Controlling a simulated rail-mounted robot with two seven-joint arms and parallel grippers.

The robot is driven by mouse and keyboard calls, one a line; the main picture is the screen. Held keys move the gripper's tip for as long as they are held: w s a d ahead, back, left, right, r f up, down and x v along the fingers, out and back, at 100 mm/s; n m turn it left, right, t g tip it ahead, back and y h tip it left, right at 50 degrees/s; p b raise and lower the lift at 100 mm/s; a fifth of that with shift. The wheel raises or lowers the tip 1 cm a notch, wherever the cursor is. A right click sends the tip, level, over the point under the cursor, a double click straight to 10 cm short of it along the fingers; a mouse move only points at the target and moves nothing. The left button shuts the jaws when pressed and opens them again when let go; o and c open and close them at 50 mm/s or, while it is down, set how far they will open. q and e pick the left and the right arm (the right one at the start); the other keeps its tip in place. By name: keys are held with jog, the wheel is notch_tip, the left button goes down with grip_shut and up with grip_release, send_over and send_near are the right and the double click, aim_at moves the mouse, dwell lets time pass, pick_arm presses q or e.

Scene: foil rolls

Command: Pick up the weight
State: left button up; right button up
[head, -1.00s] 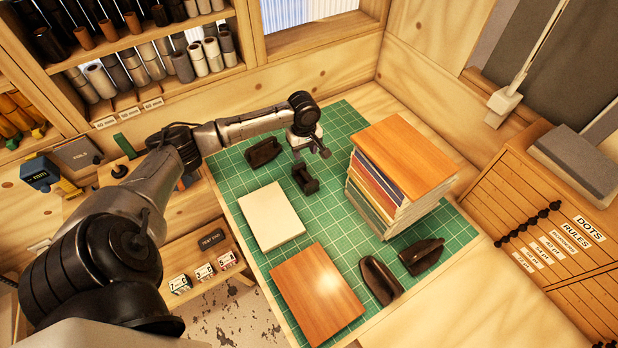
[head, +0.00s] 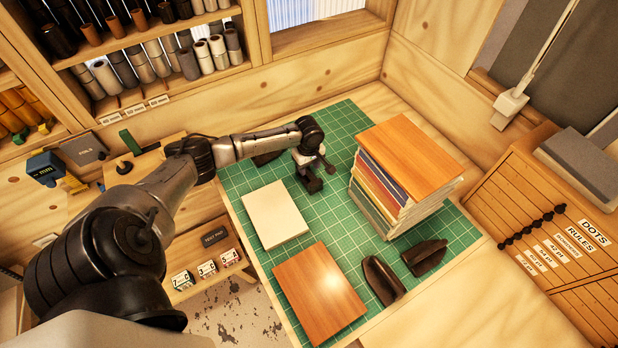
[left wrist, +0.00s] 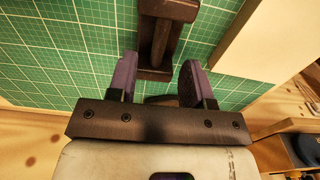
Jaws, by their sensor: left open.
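The weight is a dark brown block with wider ends and a narrow middle, lying on the green cutting mat (head: 335,240). In the head view the weight (head: 312,184) shows just below my left gripper (head: 311,165), partly covered by it. In the left wrist view the weight (left wrist: 164,35) runs up from between the fingers to the top edge. There my left gripper (left wrist: 159,68) is open, with one purple-padded finger on each side of the weight's near end. I see gaps and no clear contact. My right gripper is not in view.
A tall book stack (head: 400,180) stands close to the right of the gripper. A cream block (head: 273,214) lies to its left and a wooden board (head: 318,292) nearer. Two dark brown pieces, one here (head: 382,280), stand at the front right. Another dark piece (head: 265,158) is partly behind my arm.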

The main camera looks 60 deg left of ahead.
aim_at(309, 174)
pick_arm(q)
jog(key=shift+f, duration=2.25)
grip_shut()
jog(key=shift+w+r, duration=0.1)
jog(key=shift+r, duration=0.1)
